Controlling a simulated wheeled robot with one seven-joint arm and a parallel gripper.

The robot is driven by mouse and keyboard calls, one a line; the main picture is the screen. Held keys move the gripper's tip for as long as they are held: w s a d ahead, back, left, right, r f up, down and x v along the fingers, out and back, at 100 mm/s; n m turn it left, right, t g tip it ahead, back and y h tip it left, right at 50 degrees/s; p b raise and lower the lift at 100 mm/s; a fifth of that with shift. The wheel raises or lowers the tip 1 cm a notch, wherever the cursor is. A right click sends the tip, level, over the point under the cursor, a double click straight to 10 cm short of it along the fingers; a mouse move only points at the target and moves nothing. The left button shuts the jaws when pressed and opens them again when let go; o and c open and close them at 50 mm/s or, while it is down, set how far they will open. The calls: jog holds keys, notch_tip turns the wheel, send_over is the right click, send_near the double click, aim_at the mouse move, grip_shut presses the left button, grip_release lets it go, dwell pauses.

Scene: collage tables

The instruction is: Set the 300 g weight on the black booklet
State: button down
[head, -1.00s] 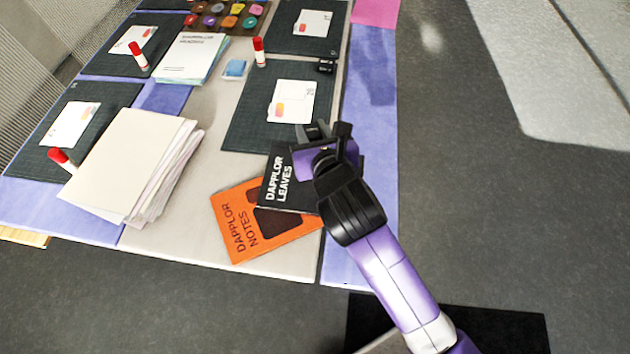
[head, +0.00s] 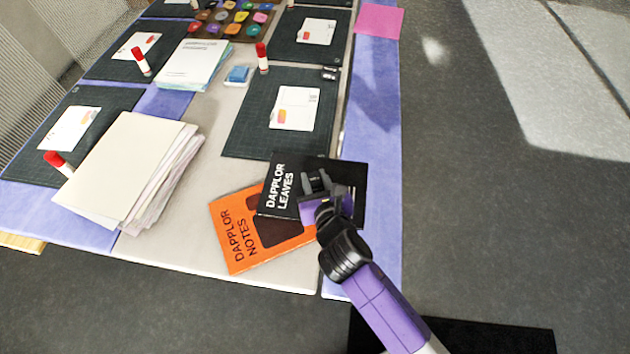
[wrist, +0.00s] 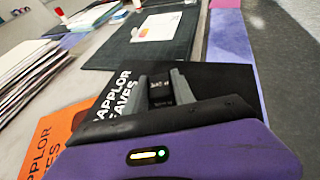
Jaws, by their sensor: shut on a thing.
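The black booklet (head: 270,203), lettered "DAPPLOR LEAVES", lies partly over the orange booklet (head: 228,232) near the table's front edge. It also shows in the wrist view (wrist: 222,82). My gripper (head: 317,182) is over the black booklet's right half, shut on a small dark block, which I take to be the 300 g weight (wrist: 160,92). The fingers and my wrist hide part of the weight and of the booklet. I cannot tell whether the weight touches the cover. Its marking is too small to read.
Another small black object (head: 330,73) stands on a dark cutting mat (head: 250,130) behind. A thick paper stack (head: 125,165) stands on the left. Bare grey table lies left of the orange booklet.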

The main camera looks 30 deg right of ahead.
jog(key=shift+f, duration=0.2)
jog(key=shift+f, duration=0.2)
jog(key=c, duration=1.1)
grip_release()
jog(key=shift+o, duration=0.2)
jog(key=shift+r, duration=0.2)
jog(key=v, duration=1.2)
jog(key=shift+s+f, duration=0.1)
